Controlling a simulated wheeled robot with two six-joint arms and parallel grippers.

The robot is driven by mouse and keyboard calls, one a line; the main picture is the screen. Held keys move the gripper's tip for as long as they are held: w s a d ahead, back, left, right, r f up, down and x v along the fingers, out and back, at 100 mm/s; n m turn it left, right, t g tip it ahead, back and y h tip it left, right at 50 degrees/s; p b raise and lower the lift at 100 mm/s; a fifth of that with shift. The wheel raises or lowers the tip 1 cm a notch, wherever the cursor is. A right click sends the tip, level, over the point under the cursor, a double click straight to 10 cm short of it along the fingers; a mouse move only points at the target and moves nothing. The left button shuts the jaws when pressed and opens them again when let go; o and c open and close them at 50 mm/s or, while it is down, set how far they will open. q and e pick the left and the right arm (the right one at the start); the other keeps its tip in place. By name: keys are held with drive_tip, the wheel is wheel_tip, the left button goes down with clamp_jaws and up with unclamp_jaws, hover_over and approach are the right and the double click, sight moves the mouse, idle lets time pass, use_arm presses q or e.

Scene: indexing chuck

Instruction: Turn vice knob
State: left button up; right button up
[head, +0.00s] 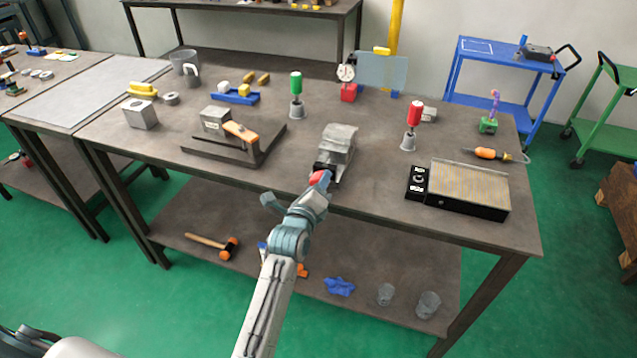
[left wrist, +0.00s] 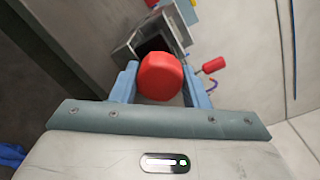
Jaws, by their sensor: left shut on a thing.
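The grey metal vice, or indexing chuck (head: 338,144), stands near the front edge of the workbench in the middle of the head view. Its red knob (head: 318,178) faces the front edge. My left gripper (head: 322,180) is at the knob, with its arm coming up from below. In the left wrist view the red knob (left wrist: 160,76) sits between the two blue-grey fingers of the gripper (left wrist: 158,84), which are shut on it. The grey vice body (left wrist: 150,38) shows behind the knob. My right gripper is in neither view.
Left of the vice is a dark plate fixture with an orange handle (head: 240,131). Right of it are a black-framed chuck plate (head: 468,190) and a red-handled tool on a stand (head: 413,122). A green-handled one (head: 296,92) stands behind. Bare bench top lies around the vice.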

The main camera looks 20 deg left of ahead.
use_arm(q)
drive_tip(key=shift+f, duration=0.1)
idle(0.4)
drive_tip(key=o, duration=1)
drive_tip(key=shift+s, duration=0.1)
drive_tip(key=s, duration=0.3)
drive_tip(key=s+b, duration=0.1)
drive_tip(key=s, duration=0.3)
drive_tip(key=s+b, duration=0.1)
drive_tip(key=s, duration=0.2)
drive_tip(key=shift+s+a+r, duration=0.1)
drive_tip(key=shift+s+r, duration=0.15)
drive_tip(key=shift+s, duration=0.1)
